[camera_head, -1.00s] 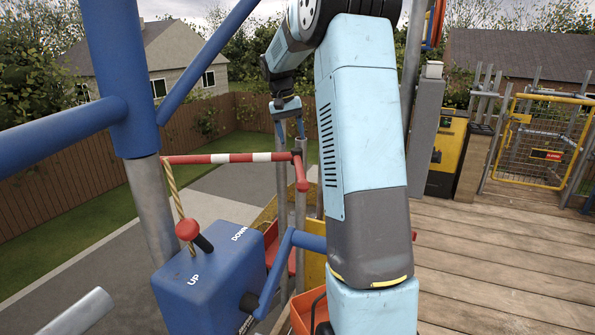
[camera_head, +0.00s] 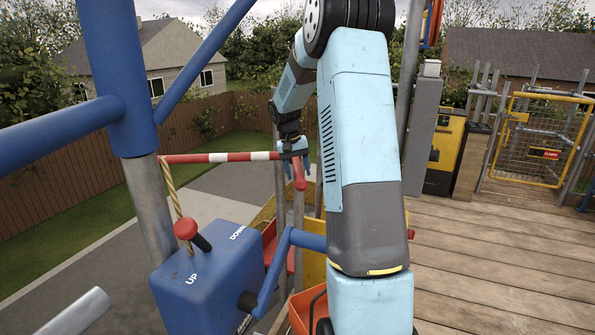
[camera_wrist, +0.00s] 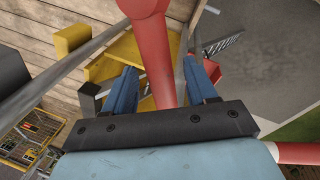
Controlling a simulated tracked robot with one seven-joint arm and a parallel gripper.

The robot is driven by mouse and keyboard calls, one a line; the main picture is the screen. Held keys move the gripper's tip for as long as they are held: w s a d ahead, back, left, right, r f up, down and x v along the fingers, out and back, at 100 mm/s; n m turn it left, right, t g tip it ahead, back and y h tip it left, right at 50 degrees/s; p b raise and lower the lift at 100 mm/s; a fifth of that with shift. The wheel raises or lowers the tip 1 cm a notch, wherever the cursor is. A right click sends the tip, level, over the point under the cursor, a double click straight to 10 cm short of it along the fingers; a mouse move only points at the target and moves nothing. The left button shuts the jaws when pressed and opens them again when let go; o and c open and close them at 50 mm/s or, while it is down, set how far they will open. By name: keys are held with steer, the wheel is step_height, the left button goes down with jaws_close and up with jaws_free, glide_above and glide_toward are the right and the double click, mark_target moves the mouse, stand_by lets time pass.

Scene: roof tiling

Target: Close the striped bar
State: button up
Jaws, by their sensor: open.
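The striped bar (camera_head: 225,157) is red and white and runs roughly level from near the blue post to a grey upright. Its red end piece (camera_head: 299,176) bends down at the right. A striped part (camera_wrist: 300,153) shows at the lower right of the wrist view. My gripper (camera_head: 298,163) is at the right end of the bar, pointing down. In the wrist view its two blue fingers (camera_wrist: 157,88) are open, one on each side of a red part of the bar. I cannot tell whether either finger touches it.
A blue control box (camera_head: 210,282) with a red-knobbed lever (camera_head: 187,229) stands at the front left. A blue post (camera_head: 120,70) with tube arms rises beside it. An orange bin (camera_head: 303,310) sits below my arm. Wooden decking (camera_head: 500,260) is clear at the right, with a yellow gate (camera_head: 545,140) beyond.

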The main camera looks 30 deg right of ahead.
steer(key=shift+c, duration=0.4)
jaws_close()
stand_by(0.4)
